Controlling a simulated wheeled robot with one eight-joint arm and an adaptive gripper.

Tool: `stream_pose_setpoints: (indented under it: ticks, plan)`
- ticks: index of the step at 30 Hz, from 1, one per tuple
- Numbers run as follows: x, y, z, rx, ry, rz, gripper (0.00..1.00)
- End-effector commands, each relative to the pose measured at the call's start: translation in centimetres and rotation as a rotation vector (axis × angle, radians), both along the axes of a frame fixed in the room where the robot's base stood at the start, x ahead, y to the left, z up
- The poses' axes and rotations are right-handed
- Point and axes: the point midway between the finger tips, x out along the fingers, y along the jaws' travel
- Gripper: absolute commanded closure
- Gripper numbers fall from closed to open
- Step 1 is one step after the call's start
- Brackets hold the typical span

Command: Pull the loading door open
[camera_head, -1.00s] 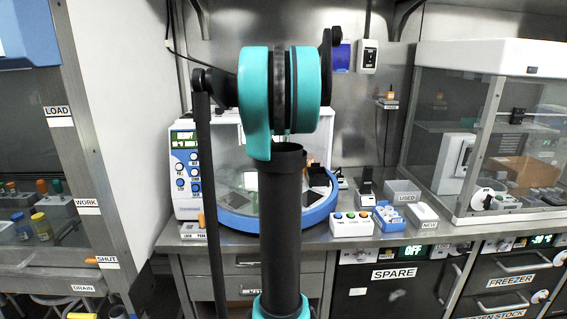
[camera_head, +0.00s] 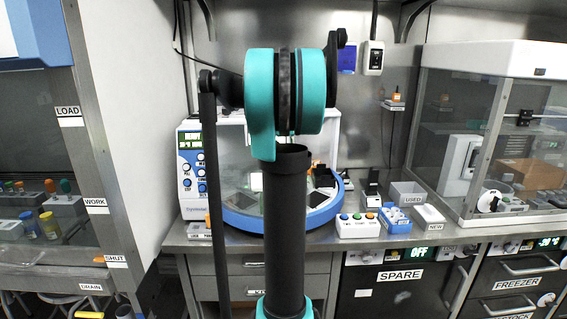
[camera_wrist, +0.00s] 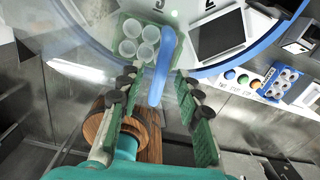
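The loading instrument (camera_head: 191,190) is a white unit with a blue-rimmed round carousel behind clear panels. My arm covers much of its front in the head view. A blue bar handle (camera_wrist: 167,48) stands upright in the wrist view, over the carousel's blue rim (camera_wrist: 228,60). The clear pane (camera_wrist: 62,72) around it looks like the door, but its edges are hard to make out. My gripper (camera_wrist: 157,82) is open, with one green-padded finger on each side of the handle. Gaps show beside the handle. The gripper is hidden in the head view.
A green rack with white cups (camera_wrist: 138,40) sits on the carousel, beyond the handle. A wooden cylinder (camera_wrist: 112,122) is close to the left finger. A button box (camera_head: 357,226), a blue rack (camera_head: 395,219) and white bins stand to the right. A glass cabinet (camera_head: 455,130) stands farther right.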

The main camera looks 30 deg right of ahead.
Motion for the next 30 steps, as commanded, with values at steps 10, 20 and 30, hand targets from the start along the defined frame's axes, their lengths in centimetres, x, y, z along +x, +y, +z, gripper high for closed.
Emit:
stream_pose_setpoints:
  ticks: [10,20,30]
  plan:
    - [0.0,0.0,2.4,0.0,0.001,0.0,0.66]
    - [0.0,0.1,8.9,0.001,0.0,0.002,0.66]
    - [0.1,0.2,11.9,0.001,0.0,0.003,0.66]
